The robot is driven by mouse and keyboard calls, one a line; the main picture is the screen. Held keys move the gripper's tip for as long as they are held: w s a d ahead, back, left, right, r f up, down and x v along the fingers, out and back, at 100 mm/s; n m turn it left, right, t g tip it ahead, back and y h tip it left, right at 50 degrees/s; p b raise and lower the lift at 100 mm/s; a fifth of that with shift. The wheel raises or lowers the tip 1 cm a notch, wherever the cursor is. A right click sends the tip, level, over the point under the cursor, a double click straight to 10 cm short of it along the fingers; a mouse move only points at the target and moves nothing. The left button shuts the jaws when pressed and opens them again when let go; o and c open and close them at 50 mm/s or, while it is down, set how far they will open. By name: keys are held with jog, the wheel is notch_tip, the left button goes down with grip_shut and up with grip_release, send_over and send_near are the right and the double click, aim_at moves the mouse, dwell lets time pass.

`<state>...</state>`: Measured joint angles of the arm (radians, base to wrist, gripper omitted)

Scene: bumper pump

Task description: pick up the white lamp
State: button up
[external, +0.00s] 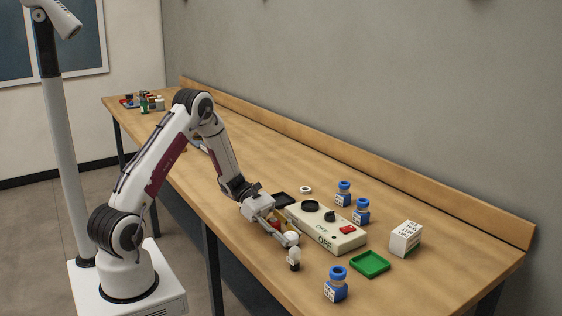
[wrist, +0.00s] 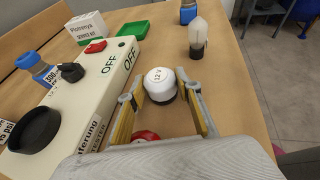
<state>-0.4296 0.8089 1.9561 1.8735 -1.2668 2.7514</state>
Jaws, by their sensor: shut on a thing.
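The white lamp (wrist: 160,82) has a rounded white top marked "12 V" and a dark base. It sits between the fingertips of my gripper (wrist: 160,92), which is shut on it. In the external view the white lamp (external: 291,238) shows at the ends of the fingers, beside the control box. My gripper (external: 283,237) is low over the table there; I cannot tell whether the lamp touches the table.
A clear-bulb lamp (wrist: 197,38) stands just beyond the white one. A red-topped thing (wrist: 146,136) shows between my fingers, partly hidden. The control box (external: 335,236) is alongside. A green tray (external: 369,264), blue-capped bottles (external: 336,284) and a white carton (external: 405,239) stand nearby.

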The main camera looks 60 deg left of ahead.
jog(key=shift+r, duration=0.15)
jog(key=shift+r, duration=4.85)
